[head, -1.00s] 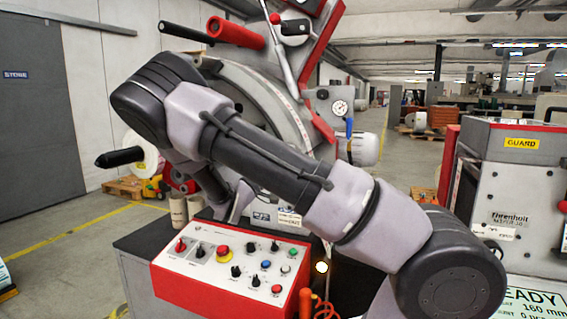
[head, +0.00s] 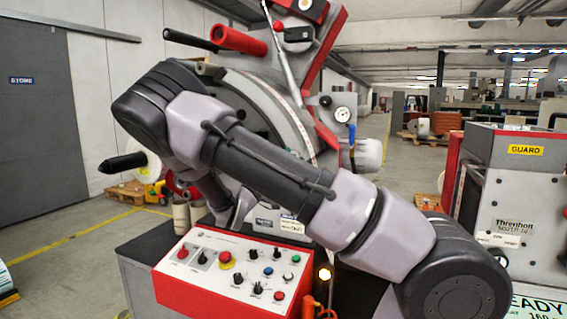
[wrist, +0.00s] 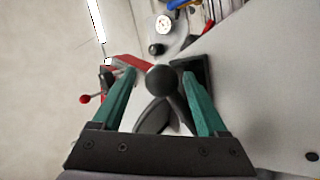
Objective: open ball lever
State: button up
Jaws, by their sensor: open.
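In the wrist view, a dark round ball (wrist: 160,79) shows between the tips of my gripper (wrist: 158,74). It looks like the ball of the ball lever, with dark arms spreading below it. My gripper's two green fingers are open, one on each side of the ball. No contact with the ball is visible, and its depth between the fingers is hard to judge.
A pressure gauge (wrist: 163,24) with a smaller black knob (wrist: 156,48) lies just beyond the ball. A pale panel (wrist: 270,90) fills the right of the wrist view. A control box (head: 230,285) with buttons stands below my arm. A guarded cabinet (head: 510,180) stands at right.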

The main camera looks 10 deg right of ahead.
jog(key=v, duration=1)
jog(key=shift+a, duration=0.15)
jog(key=shift+s+f, duration=0.1)
jog(key=shift+f, duration=0.05)
jog(key=s+d+m+g+y, duration=0.3)
jog(key=s+d+g+y, duration=0.3)
jog(key=d, duration=0.3)
jog(key=s+d+m+g+y, duration=0.2)
jog(key=s+d+g+y, duration=0.2)
jog(key=s+d+g, duration=0.35)
jog(key=s+a+r+t+y, duration=0.2)
jog(key=s+r+t+y, duration=0.2)
jog(key=r, duration=0.3)
jog(key=s+a+r+t+y, duration=0.2)
jog(key=s+r+t+y, duration=0.2)
jog(key=s+r+y, duration=0.2)
notch_tip(320, 180, up, 3)
jog(key=shift+s+f+y, duration=0.2)
jog(key=shift+s+y, duration=0.05)
jog(key=shift+y, duration=0.55)
